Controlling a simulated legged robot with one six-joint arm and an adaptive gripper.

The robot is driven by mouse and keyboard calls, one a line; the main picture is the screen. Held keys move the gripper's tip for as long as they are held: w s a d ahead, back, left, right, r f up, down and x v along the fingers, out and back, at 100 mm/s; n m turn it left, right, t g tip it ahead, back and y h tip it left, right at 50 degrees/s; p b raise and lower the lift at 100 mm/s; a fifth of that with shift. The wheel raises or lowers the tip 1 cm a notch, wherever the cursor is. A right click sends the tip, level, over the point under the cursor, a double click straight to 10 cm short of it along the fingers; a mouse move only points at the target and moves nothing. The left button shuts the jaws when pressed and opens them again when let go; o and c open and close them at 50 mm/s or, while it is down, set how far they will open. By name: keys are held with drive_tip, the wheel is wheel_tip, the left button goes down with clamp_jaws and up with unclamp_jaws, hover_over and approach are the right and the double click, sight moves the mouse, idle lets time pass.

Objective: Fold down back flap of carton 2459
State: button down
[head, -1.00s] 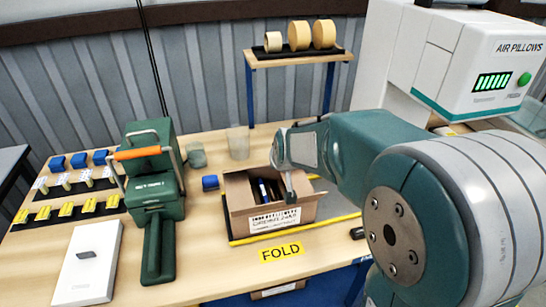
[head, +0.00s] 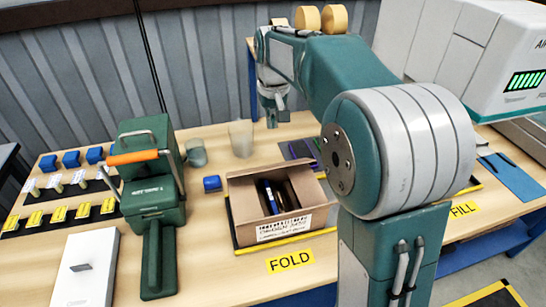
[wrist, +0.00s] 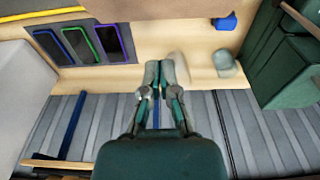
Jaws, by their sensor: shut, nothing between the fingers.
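My gripper (head: 279,108) is raised beyond the carton, near the table's back edge, clear of the carton. It is shut and empty.
A green machine with an orange handle (head: 133,155) stands left of the carton. A blue block (head: 212,184) and two cups (head: 240,140) sit behind. Several phone-like devices (wrist: 76,44) lie on a dark mat.

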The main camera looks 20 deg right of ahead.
hover_over(275, 168)
drive_tip(key=w, duration=0.3)
drive_tip(key=f, duration=0.8)
drive_tip(key=shift+w+f, duration=0.1)
drive_tip(key=shift+w, duration=0.1)
drive_tip(key=shift+s+f, duration=0.75)
drive_tip(key=shift+f, duration=0.15)
drive_tip(key=shift+s+f, duration=0.45)
drive_tip(key=shift+f, duration=0.15)
drive_tip(key=shift+s+f+t, duration=0.75)
drive_tip(key=shift+s+t, duration=0.1)
drive_tip(key=shift+t, duration=0.35)
drive_tip(key=shift+s+f, duration=0.65)
drive_tip(key=shift+f, duration=0.3)
drive_tip(key=shift+r, duration=0.15)
